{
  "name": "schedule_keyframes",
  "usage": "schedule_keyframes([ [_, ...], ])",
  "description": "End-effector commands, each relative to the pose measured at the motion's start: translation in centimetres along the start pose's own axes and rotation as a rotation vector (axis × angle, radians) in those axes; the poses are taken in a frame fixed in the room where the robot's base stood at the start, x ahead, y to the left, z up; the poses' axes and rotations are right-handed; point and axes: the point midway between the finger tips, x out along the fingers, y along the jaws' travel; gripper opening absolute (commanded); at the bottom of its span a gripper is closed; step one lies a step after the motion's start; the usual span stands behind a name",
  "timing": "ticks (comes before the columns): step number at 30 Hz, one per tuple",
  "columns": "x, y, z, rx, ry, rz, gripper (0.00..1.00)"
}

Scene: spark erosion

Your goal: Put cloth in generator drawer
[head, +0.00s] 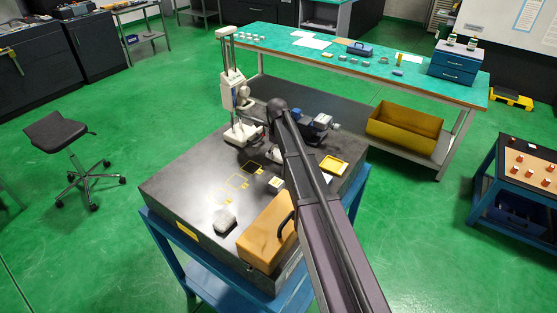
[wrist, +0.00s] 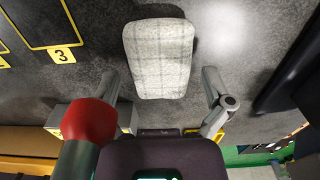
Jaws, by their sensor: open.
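In the wrist view the cloth (wrist: 158,60) lies ahead of and between the spread fingers of my gripper (wrist: 160,84). The fingers are open with nothing gripped. In the head view my gripper cannot be made out clearly near my arm. A blue unit with two drawer fronts (head: 454,66) stands on the green-topped bench; both fronts look closed. I cannot tell whether it holds the generator drawer.
An orange case (head: 268,232) with a dark handle stands at the table's front edge. A tall measuring stand (head: 238,95) rises at the back. A red-capped part (wrist: 88,120) is close in the wrist view. A yellow bin (head: 404,128) sits under the bench.

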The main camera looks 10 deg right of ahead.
Motion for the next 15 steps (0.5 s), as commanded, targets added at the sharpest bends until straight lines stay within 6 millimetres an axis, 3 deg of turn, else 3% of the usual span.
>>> schedule_keyframes([
  [15,0.8,0.05,0.04,-0.001,0.0,0.0,1.0],
])
